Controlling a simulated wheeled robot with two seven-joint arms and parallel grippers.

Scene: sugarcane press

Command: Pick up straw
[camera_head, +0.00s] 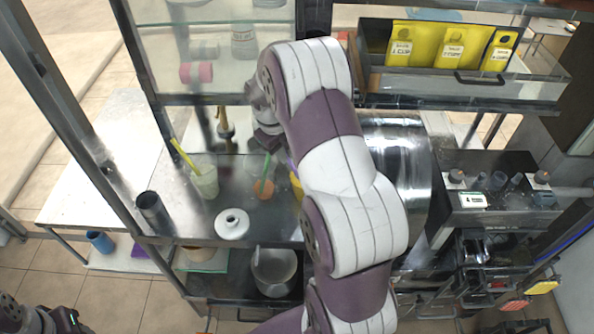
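My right gripper (268,142) hangs over the steel counter, with its arm reaching up from the bottom centre. It is small and dark here, so I cannot tell whether it is open or shut. A green straw (267,163) stands just below it in an orange drink cup (263,188). I cannot tell whether the gripper touches this straw. A yellow straw (184,156) leans left in a pale green drink cup (206,182), apart from the gripper. A purple straw-like piece and a yellow thing (296,185) are partly hidden behind my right arm. My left arm's dark end shows at the bottom left; no fingers are visible.
A white round lid-like piece (232,224) and a dark metal cup (152,211) stand near the counter's front edge. A large steel drum (408,170) is right of my arm. Glass shelves stand behind; a frame post runs along the left.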

